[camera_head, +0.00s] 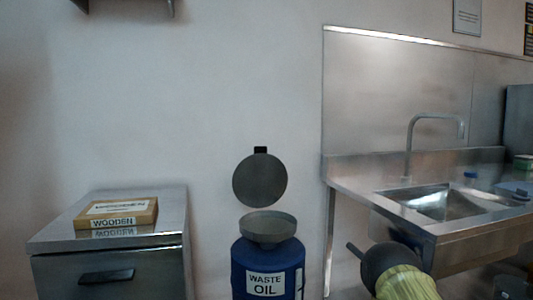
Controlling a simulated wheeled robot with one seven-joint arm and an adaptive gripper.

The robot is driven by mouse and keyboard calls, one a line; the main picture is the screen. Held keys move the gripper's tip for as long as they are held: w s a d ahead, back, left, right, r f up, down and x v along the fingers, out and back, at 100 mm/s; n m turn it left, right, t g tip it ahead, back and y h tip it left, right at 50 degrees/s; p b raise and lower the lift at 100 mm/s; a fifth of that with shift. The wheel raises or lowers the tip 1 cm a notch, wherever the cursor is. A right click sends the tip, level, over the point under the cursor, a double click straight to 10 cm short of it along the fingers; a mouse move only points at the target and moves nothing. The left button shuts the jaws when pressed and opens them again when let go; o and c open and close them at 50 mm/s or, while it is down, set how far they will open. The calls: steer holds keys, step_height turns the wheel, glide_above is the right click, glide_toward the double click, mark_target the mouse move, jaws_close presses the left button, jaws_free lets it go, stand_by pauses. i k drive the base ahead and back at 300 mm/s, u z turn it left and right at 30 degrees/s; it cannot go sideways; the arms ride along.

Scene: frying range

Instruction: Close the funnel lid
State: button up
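The funnel (268,227) is a grey metal bowl on top of a blue drum (268,258) labelled WASTE OIL, low in the middle of the head view. Its round dark grey lid (260,180) is open and stands upright above the back of the funnel, with a small black tab at its top edge. My gripper (356,251) appears at the lower right as a dark rounded end with a thin dark finger pointing left, behind a yellow-green sleeve. It is to the right of the drum and apart from the lid. Its finger opening is hidden.
A steel cabinet (60,240) with a wooden box (118,212) on it stands to the left. A steel sink (445,203) with a tap (408,145) stands to the right, behind my arm. Plain wall is behind the drum, with gaps on both sides of it.

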mark_target(261, 179)
steer(key=u, duration=0.65)
steer(key=i, duration=1.3)
steer(key=z, duration=0.4)
